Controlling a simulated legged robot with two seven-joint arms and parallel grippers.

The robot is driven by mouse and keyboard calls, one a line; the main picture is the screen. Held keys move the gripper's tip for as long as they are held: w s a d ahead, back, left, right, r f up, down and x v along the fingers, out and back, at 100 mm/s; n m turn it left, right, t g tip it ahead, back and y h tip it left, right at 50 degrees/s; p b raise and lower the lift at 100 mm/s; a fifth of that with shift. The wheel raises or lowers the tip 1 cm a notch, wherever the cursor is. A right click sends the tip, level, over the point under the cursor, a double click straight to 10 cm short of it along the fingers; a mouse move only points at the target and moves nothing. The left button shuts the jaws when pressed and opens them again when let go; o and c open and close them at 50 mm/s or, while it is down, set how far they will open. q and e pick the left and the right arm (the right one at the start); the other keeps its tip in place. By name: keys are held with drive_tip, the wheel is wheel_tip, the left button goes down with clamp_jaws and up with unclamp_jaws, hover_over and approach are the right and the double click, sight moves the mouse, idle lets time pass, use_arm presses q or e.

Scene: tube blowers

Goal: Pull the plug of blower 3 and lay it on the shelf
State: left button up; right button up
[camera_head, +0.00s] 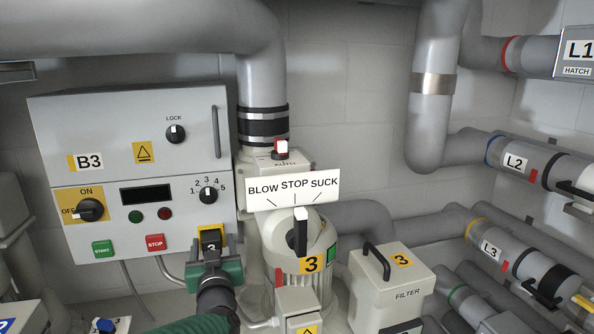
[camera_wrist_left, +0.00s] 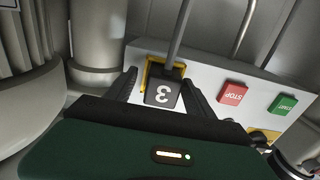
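The dark plug marked 3 (camera_head: 211,239) sits in a yellow-framed socket (camera_head: 223,232) at the bottom edge of the B3 control box (camera_head: 130,170). My left gripper (camera_head: 211,254), with green housing, is right in front of it. In the left wrist view the plug (camera_wrist_left: 163,94) lies between my two dark fingers (camera_wrist_left: 160,85), with a visible gap on the left side, so the gripper looks open around it. A grey cable (camera_wrist_left: 181,32) runs close to the plug. Blower 3 (camera_head: 300,250) stands to the right. I cannot make out the shelf. My right gripper is not in view.
Start (camera_head: 103,249) and stop (camera_head: 155,242) buttons are left of the plug. The blower's BLOW/STOP/SUCK sign and lever (camera_head: 300,232) and a filter box (camera_head: 392,285) stand to the right. Pipes L2 (camera_head: 515,162) and L3 (camera_head: 490,250) run along the right wall.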

use_arm(q)
drive_tip(key=shift+w+f, duration=0.1)
drive_tip(key=shift+w, duration=0.25)
drive_tip(key=shift+c, duration=0.4)
drive_tip(key=shift+a, duration=0.25)
drive_tip(key=c, duration=0.7)
clamp_jaws()
drive_tip(key=o, duration=0.9)
unclamp_jaws()
drive_tip(key=shift+c, duration=0.2)
drive_tip(key=shift+o, duration=0.8)
drive_tip(key=shift+s+d, duration=0.1)
drive_tip(key=shift+s, duration=0.05)
drive_tip(key=shift+s+d+r, duration=0.15)
drive_tip(key=shift+d+r, duration=0.05)
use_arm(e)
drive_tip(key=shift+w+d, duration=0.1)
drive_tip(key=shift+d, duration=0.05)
use_arm(q)
drive_tip(key=b+v, duration=0.5)
drive_tip(key=v, duration=1.1)
drive_tip(key=shift+s+d, duration=0.2)
drive_tip(key=shift+s, duration=0.15)
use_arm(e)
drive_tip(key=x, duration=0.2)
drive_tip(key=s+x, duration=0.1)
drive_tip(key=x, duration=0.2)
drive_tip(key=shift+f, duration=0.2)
